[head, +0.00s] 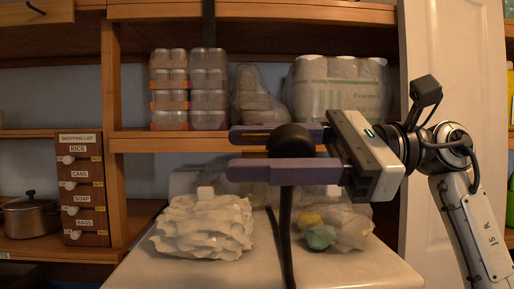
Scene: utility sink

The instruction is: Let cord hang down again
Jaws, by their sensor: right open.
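A black cord (285,230) runs from the bottom edge of the head view up to a rounded black end (290,140). My right gripper (250,153) comes in from the right, its two purple fingers pointing left and spread apart. The rounded end overlaps the upper finger and the gap between the fingers. The cord passes down beside the lower finger. I cannot tell whether the cord touches either finger. My left gripper is out of view.
A white surface (190,272) below bears a crumpled white pile (204,228) and a clear bag (338,226). Wooden shelves behind hold cans (208,90) and a wrapped pack (338,88). A white door panel (440,60) stands at right. A dark strap (208,22) hangs at the top.

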